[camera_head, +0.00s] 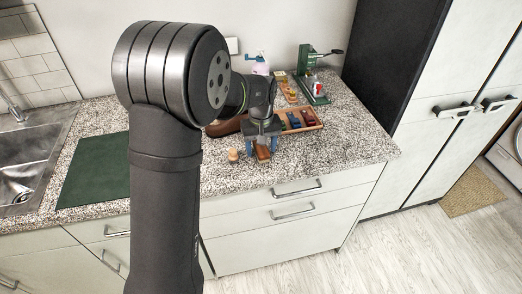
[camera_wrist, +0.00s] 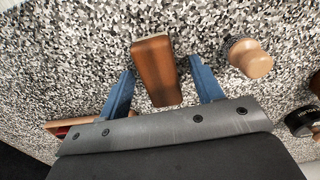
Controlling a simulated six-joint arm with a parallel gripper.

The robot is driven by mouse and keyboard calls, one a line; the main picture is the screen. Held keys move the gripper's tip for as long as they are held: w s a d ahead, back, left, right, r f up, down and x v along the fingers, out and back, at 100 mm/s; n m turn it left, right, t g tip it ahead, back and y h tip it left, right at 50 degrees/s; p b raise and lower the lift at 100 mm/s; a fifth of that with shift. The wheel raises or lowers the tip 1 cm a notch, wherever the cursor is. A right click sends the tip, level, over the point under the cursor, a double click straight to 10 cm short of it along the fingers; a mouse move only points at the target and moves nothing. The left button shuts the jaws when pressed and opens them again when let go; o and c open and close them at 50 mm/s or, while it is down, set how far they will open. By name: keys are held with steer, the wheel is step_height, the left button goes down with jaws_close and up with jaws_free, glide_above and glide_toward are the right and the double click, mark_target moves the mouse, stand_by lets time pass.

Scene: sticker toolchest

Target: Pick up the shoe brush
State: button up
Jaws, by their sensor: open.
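The shoe brush appears to be the brown wooden block with a pale end (camera_wrist: 155,70) in the wrist view, lying on the speckled counter. In the head view it is a small brown shape (camera_head: 263,153) below my gripper. My gripper (camera_wrist: 163,66) is open. Its two blue fingers stand on either side of the brush, with a visible gap on both sides. In the head view my gripper (camera_head: 261,148) points down at the counter near its front edge. Whether the fingertips touch the counter is unclear.
A round wooden-knobbed piece (camera_wrist: 250,58) stands close beside the right finger, with dark round tins (camera_wrist: 302,121) farther right. A wooden tray (camera_head: 309,124) lies close on the other side. A green tool (camera_head: 312,88) stands behind. A green mat (camera_head: 95,170) lies left.

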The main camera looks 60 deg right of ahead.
mark_target(262, 147)
steer(key=shift+f, duration=0.15)
steer(key=shift+c, duration=0.2)
steer(key=c, duration=1)
steer(key=shift+r, duration=0.2)
steer(key=shift+c, duration=0.2)
steer(key=shift+r, duration=0.25)
steer(key=r, duration=0.3)
steer(key=shift+s+r, duration=0.2)
steer(key=shift+r, duration=0.15)
steer(key=s+a+r, duration=0.2)
steer(key=s+r, duration=0.4)
steer(key=s, duration=0.5)
steer(key=shift+a+r, duration=0.2)
steer(key=shift+a, duration=0.15)
